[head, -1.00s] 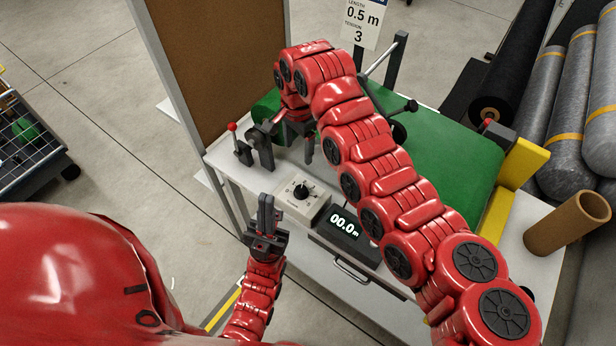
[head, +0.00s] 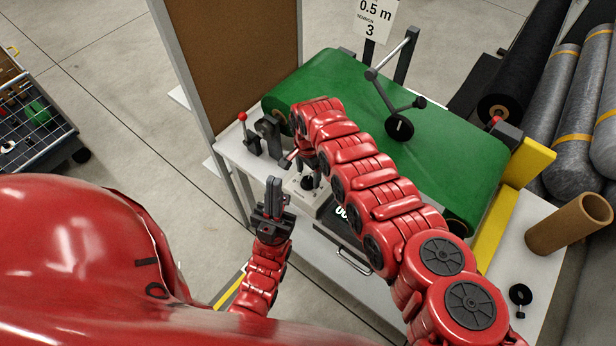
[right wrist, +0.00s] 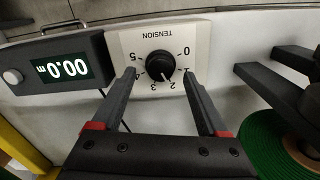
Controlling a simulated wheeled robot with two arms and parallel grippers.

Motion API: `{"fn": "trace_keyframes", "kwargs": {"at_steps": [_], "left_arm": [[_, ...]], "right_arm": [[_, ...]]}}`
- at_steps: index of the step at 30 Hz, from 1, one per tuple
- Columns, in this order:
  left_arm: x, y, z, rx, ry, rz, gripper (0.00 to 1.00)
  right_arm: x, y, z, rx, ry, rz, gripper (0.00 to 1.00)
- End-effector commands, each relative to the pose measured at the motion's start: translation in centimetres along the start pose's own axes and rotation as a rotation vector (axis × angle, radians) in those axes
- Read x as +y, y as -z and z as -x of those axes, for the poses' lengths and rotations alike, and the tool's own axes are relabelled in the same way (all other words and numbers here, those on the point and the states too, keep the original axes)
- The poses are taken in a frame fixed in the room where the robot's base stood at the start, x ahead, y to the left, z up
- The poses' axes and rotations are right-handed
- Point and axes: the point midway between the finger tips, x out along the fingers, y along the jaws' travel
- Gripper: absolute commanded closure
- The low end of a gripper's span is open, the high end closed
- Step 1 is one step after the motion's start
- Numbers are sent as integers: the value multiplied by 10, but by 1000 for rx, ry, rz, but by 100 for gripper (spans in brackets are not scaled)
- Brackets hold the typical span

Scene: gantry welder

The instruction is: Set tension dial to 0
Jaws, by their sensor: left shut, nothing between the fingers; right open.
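The tension dial (right wrist: 160,65) is a black round knob on a pale box (right wrist: 117,42) marked TENSION, with numbers 0 to 5, upside down in the right wrist view. Its pointer seems to face between 2 and 3. The box (head: 308,203) is partly covered in the head view. My right gripper (right wrist: 160,75) is open above the box, its fingers on either side of the knob; I cannot tell whether they touch it. My left gripper (head: 272,182) is shut and empty, in front of the table and left of the box.
A red-knobbed lever (head: 243,118) is at the table's left. The green roll surface (head: 435,150) lies behind my right arm. A sign (head: 375,18) reads 0.5 m and 3.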

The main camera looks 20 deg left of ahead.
Motion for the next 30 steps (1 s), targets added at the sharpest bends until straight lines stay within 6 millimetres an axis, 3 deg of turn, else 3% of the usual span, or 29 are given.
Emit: {"fn": "trace_keyframes", "kwargs": {"at_steps": [1,4,16,27,29,30], "left_arm": [[0,-2,9,-1,0,0,100],[1,-2,13,-1,0,0,100],[1,-2,14,-1,0,0,100],[1,-2,14,0,0,0,100],[1,-2,14,-1,0,0,100],[1,-2,14,-1,0,0,100]], "right_arm": [[0,-1,-12,0,0,1,24],[-1,-1,-19,0,1,2,24],[0,0,-23,0,1,0,24],[0,0,-22,0,1,0,90],[0,0,-22,0,1,0,100],[0,0,-22,0,1,0,100]]}}
